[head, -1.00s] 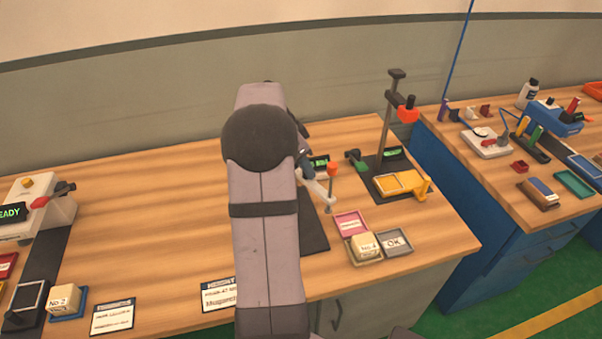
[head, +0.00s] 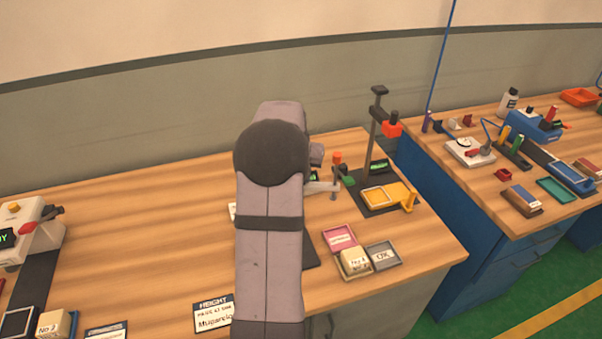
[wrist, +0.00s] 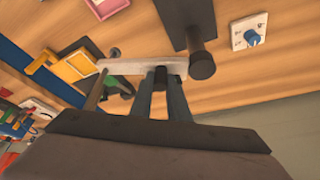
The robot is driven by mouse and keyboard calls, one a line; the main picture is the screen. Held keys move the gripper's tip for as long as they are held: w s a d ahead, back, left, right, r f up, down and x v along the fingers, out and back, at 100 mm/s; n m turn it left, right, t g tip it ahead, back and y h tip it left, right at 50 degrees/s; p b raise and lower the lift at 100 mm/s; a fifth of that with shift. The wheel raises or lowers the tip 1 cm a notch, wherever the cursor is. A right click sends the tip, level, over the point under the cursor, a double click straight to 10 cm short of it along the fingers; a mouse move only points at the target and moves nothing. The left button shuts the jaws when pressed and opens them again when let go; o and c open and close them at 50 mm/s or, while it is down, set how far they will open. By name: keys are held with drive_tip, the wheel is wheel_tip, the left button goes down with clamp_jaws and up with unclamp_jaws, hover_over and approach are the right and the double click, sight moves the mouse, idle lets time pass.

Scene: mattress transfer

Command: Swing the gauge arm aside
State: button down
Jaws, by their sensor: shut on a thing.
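The gauge arm (head: 322,187) is a pale bar with an orange-topped spindle (head: 337,158) at its outer end. In the wrist view the pale bar (wrist: 130,67) runs across, from near the dark round post (wrist: 201,65) to the spindle at the left. My gripper (wrist: 160,76) is shut on the bar, its fingers along the bar's middle. The outer end of the bar points right, close to the green knob (head: 348,182) of the neighbouring station.
A yellow fixture (head: 385,194) on a dark base with a tall post stands right of the gauge arm. In front are a pink tray (head: 340,238), a beige block (head: 354,262) and a grey OK tray (head: 383,256). The wood left of my arm is largely clear.

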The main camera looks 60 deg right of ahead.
drive_tip(key=shift+d+r+n, duration=0.1)
drive_tip(key=shift+d+n, duration=0.05)
drive_tip(key=shift+n, duration=0.15)
drive_tip(key=c, duration=1.7)
unclamp_jaws()
drive_tip(key=b+v, duration=0.1)
drive_tip(key=v, duration=0.6)
drive_tip(key=shift+r+b, duration=0.1)
drive_tip(key=shift+b, duration=0.25)
